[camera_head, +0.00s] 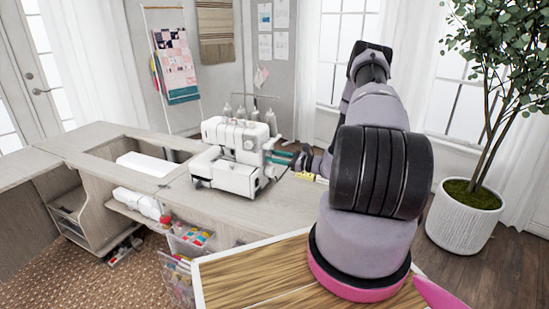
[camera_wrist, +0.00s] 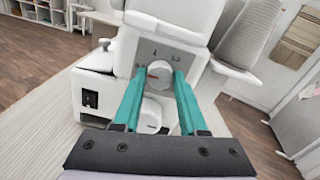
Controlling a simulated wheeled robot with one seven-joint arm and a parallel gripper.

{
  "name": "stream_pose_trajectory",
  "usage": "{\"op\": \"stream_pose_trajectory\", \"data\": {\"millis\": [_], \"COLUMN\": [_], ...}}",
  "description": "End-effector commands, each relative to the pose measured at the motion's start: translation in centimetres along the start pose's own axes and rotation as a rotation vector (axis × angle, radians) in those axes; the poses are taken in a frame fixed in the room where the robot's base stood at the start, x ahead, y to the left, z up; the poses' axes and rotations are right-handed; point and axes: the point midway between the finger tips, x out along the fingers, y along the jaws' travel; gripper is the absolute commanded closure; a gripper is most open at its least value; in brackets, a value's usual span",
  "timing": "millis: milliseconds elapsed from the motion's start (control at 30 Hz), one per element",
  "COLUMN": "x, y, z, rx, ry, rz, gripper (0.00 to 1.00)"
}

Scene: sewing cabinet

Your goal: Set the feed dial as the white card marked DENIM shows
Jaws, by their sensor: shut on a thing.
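The white sewing machine (camera_head: 232,150) stands on the cabinet top; its grey end panel (camera_wrist: 178,52) faces my wrist camera. The round feed dial (camera_wrist: 160,72) sits on this panel, with small scale marks around it, too small to read surely. A red mark shows on the dial's left part. My gripper (camera_wrist: 160,78) has its two teal fingers on either side of the dial and is shut on it. In the head view, my gripper (camera_head: 279,158) is at the machine's right end. I cannot make out a card marked DENIM.
A second white knob (camera_wrist: 151,116) sits below the dial, between my fingers. A black switch (camera_wrist: 90,99) is at lower left. The cabinet top (camera_head: 205,203) is clear in front of the machine. A small yellow-and-white item (camera_head: 306,176) lies near my gripper.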

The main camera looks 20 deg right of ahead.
Motion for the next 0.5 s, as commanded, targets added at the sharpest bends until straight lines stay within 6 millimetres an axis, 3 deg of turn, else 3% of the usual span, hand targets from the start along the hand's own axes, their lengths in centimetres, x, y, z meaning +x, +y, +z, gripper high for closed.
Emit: {"op": "stream_pose_trajectory", "data": {"millis": [33,100,500], "x": [-0.18,-0.15,-0.81], "y": [0.01,0.01,-0.07], "z": [-0.14,-0.12,-0.06], "rx": [0.0,0.0,0.001], "ry": [0.004,0.003,0.002], "rz": [0.0,0.0,-0.002], "gripper": [0.47,0.28,0.28]}}
